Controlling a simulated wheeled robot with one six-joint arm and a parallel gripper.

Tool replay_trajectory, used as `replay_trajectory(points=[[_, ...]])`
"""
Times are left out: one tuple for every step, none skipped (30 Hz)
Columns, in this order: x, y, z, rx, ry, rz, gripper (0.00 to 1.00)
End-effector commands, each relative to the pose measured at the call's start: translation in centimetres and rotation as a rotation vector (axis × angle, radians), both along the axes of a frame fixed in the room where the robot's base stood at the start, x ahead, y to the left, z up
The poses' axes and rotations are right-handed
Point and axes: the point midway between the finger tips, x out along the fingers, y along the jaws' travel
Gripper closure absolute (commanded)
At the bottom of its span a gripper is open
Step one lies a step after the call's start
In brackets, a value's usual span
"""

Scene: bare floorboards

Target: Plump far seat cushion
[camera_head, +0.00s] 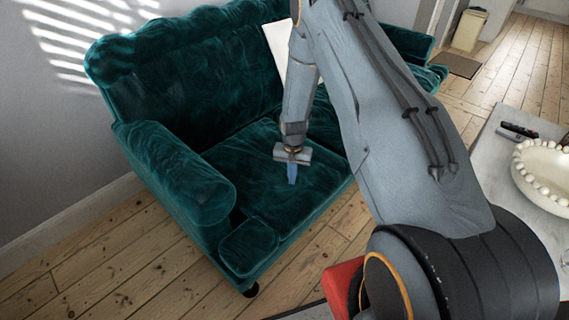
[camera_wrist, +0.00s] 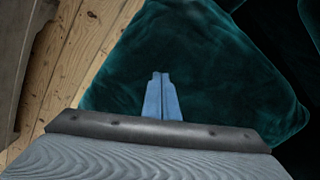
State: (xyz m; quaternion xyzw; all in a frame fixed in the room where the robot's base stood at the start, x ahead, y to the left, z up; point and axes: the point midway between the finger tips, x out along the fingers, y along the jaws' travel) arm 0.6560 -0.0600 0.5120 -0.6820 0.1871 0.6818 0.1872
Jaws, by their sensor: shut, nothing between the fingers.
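A teal velvet sofa (camera_head: 165,70) stands against the wall in the head view. Its left seat cushion (camera_head: 245,165) is mostly in view, with a slightly creased top. The seat farther along to the right (camera_head: 322,118) is largely hidden behind my arm. My gripper (camera_head: 292,180) points down over the right part of the left seat cushion, its blue fingers together and empty. In the wrist view, the shut fingers (camera_wrist: 161,78) show in front of a teal cushion (camera_wrist: 205,60). Whether the fingertips touch it, I cannot tell.
A white flat item (camera_head: 278,45) leans on the sofa back, partly behind my arm. A pale table (camera_head: 500,170) at right carries a beaded white bowl (camera_head: 545,165) and dark remote-like items (camera_head: 518,131). Bare floorboards (camera_head: 110,255) are clear in front of the sofa at left.

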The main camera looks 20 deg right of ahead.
Motion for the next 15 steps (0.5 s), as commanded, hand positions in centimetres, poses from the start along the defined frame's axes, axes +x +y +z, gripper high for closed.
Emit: replay_trajectory(points=[[0.0,0.0,0.0,0.001,0.001,0.0,1.0],[0.0,0.0,-0.1,0.001,0.001,0.0,1.0],[0.0,0.0,-0.1,0.001,0.001,0.0,1.0],[0.0,0.0,-0.1,0.001,0.001,0.0,1.0],[0.0,0.0,-0.1,0.001,0.001,0.0,1.0],[0.0,0.1,-0.1,0.0,0.0,0.0,1.0],[0.2,0.2,-0.1,0.0,0.0,0.001,1.0],[0.4,0.4,-0.2,-0.001,-0.001,0.001,1.0],[0.8,0.8,-0.2,0.0,-0.002,0.002,1.0],[1.2,1.2,-0.3,-0.001,-0.003,0.003,1.0],[1.7,1.8,-0.3,-0.001,-0.003,0.005,1.0],[2.3,2.5,-0.4,-0.001,-0.003,0.004,1.0],[2.8,3.0,-0.4,0.0,-0.004,0.004,1.0],[3.2,3.5,-0.4,0.0,-0.004,0.005,1.0],[3.8,4.2,-0.4,0.0,-0.004,0.004,1.0]])
